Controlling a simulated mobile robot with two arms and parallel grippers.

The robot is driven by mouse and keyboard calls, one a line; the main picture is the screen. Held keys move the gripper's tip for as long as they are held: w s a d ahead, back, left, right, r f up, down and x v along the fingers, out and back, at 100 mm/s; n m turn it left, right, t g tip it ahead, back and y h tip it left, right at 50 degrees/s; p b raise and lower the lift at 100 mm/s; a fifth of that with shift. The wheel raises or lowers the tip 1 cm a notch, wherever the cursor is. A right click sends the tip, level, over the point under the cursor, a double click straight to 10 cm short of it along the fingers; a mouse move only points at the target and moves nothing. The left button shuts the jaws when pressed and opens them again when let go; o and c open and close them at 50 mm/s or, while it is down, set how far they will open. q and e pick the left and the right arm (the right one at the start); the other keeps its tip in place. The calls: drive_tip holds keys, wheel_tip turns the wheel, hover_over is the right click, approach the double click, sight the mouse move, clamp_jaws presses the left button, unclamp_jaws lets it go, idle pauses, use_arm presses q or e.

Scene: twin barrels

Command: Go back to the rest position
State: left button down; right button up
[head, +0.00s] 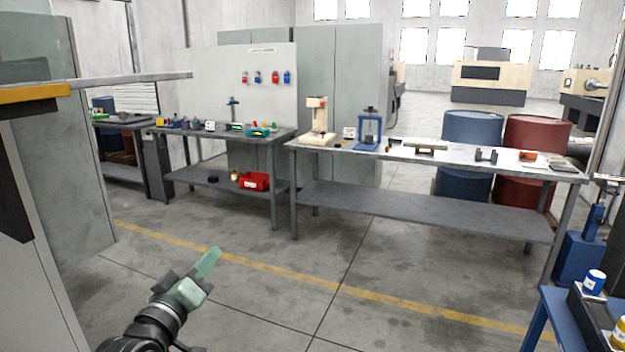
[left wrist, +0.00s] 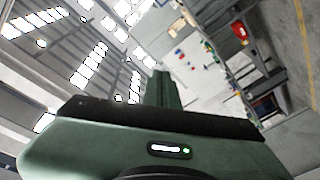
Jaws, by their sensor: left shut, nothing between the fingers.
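My left gripper (head: 208,262) is in the lower left of the head view, over the open floor. Its green fingers are shut with nothing held, and they point up and to the right. In the left wrist view the shut fingers (left wrist: 162,90) rise from the green gripper body, with the workshop tilted behind them. My right gripper is not in either view. The twin barrels, a blue barrel (head: 472,132) and a red barrel (head: 535,138), stand upright side by side behind the long workbench (head: 430,212).
A grey cabinet (head: 60,180) is close on the left. A blue stand (head: 555,325) is at the lower right. The floor (head: 300,290) between is clear.

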use_arm(q)
drive_tip(key=s+d+f+m+g+y, duration=0.15)
drive_tip(key=s+f+g, duration=0.25)
drive_tip(key=s+f, duration=0.5)
drive_tip(key=s+f+m+g, duration=0.35)
drive_tip(key=s+f, duration=0.25)
drive_tip(key=f, duration=0.7)
drive_tip(key=s+a+f+m+g+y, duration=0.1)
drive_tip(key=s+f+g, duration=0.35)
drive_tip(key=s, duration=0.65)
drive_tip(key=s+a+f+m+g+y, duration=0.1)
drive_tip(key=s+f+g, duration=0.2)
drive_tip(key=s+f, duration=0.5)
drive_tip(key=s+f+g, duration=0.1)
drive_tip(key=s+f, duration=0.1)
drive_tip(key=f, duration=1.1)
drive_tip(key=s+f, duration=0.3)
drive_tip(key=f, duration=1)
drive_tip(key=s+a+f+g, duration=0.1)
drive_tip(key=s+a+f, duration=0.2)
drive_tip(key=s+f, duration=1.1)
drive_tip(key=shift+s+m+p, duration=0.3)
drive_tip(key=shift+s+m, duration=0.1)
drive_tip(key=shift+s, duration=0.4)
drive_tip(key=shift+y, duration=0.25)
